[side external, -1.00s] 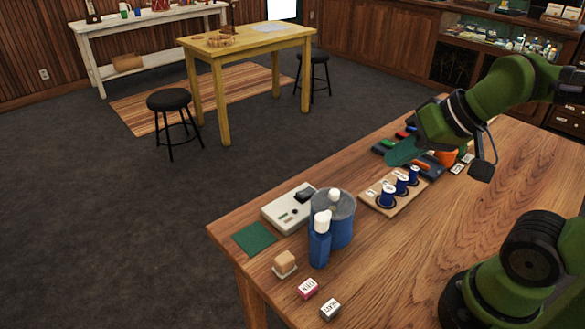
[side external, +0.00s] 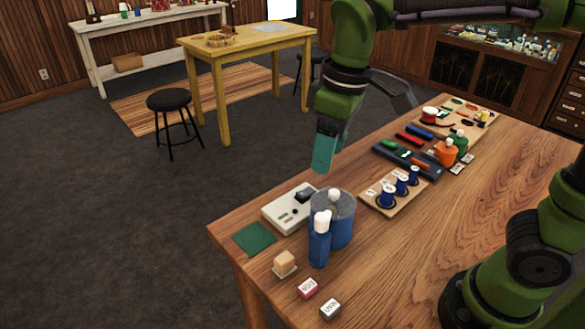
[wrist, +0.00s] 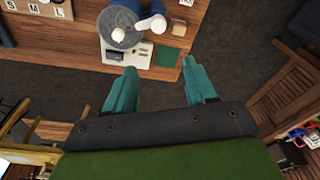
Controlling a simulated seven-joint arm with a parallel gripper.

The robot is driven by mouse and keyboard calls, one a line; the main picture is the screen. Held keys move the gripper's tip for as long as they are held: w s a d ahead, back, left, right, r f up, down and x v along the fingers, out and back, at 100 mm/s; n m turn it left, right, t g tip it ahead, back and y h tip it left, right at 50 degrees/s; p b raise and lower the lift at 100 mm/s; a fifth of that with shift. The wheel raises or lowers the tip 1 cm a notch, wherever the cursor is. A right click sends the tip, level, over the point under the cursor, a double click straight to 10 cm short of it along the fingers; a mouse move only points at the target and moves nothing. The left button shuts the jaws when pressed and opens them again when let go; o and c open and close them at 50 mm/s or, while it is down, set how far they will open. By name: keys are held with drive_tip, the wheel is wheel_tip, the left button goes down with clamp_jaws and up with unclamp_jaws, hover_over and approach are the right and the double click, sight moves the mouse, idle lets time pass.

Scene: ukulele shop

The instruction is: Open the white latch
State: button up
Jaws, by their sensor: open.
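A flat white box (side external: 288,210) lies near the table's left edge, with a dark raised part (side external: 305,196) at its far right corner and small markings on top. I cannot clearly make out a separate white latch in either view.
A round blue container (side external: 345,225) and a white-capped blue bottle (side external: 319,247) stand close beside the box. A green mat (side external: 255,239) lies at its left. A wooden board (side external: 375,202) with blue spools and a dark tray (side external: 392,157) are farther right.

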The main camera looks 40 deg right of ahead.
sight(322, 217)
drive_tip(key=f+n, duration=0.1)
drive_tip(key=f, duration=0.6)
drive_tip(key=f+n+g, duration=0.1)
drive_tip(key=f, duration=0.6)
drive_tip(key=shift+a+f+h, duration=0.2)
drive_tip(key=shift+f+h, duration=0.1)
drive_tip(key=shift+h, duration=0.1)
clamp_jaws()
